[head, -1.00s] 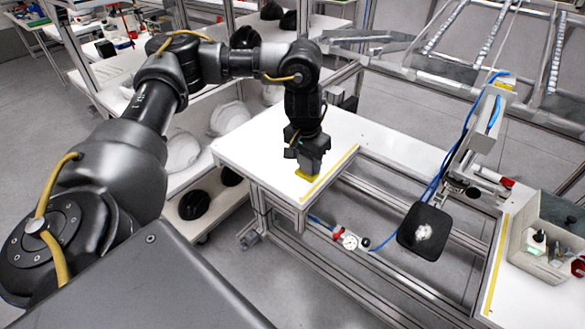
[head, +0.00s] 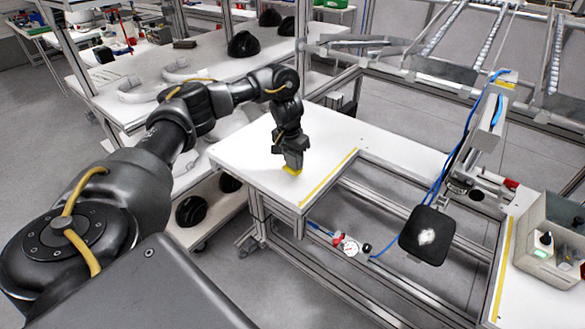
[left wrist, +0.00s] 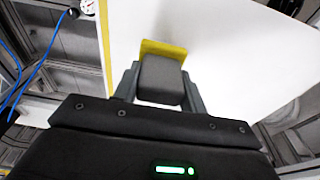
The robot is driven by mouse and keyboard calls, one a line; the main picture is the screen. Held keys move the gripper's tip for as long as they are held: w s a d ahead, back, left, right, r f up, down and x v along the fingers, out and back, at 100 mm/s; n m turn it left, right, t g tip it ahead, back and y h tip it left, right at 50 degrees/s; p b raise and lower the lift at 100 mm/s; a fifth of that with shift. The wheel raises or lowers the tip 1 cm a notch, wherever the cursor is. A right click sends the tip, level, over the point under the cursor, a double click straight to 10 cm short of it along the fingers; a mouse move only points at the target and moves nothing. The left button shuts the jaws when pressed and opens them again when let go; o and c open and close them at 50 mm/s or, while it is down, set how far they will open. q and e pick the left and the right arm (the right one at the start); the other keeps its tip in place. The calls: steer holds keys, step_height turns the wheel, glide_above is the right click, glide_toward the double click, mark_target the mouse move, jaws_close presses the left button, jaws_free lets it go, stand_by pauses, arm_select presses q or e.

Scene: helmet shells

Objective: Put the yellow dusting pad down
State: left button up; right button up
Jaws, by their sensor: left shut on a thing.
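The yellow dusting pad (head: 291,170) shows as a thin yellow edge under my left gripper (head: 293,162), at the white table top (head: 235,160). In the left wrist view the pad (left wrist: 165,47) is a yellow plate with a dark grey block-shaped handle (left wrist: 161,78). My left gripper (left wrist: 158,92) is shut on this handle, one finger on each side. The pad is at or just above the table; I cannot tell if it touches. Most of the pad is hidden by the handle and gripper. My right gripper is not in view.
A yellow strip (head: 328,178) runs along the table's front edge. White and black helmet shells lie on shelves to the left, including a black shell (head: 191,209). A black square pad (head: 427,235) hangs at the right. The white top around my gripper is clear.

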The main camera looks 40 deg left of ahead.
mark_target(292, 165)
arm_select(q)
steer(key=shift+a+f, duration=0.15)
steer(key=shift+f, duration=0.2)
step_height(292, 165, down, 2)
steer(key=shift+f+b, duration=0.25)
steer(key=shift+b, duration=0.4)
steer(key=shift+w+a+f, duration=0.1)
steer(key=shift+w+f, duration=0.05)
steer(key=shift+f, duration=0.1)
steer(key=o, duration=0.9)
steer(key=shift+f, duration=0.1)
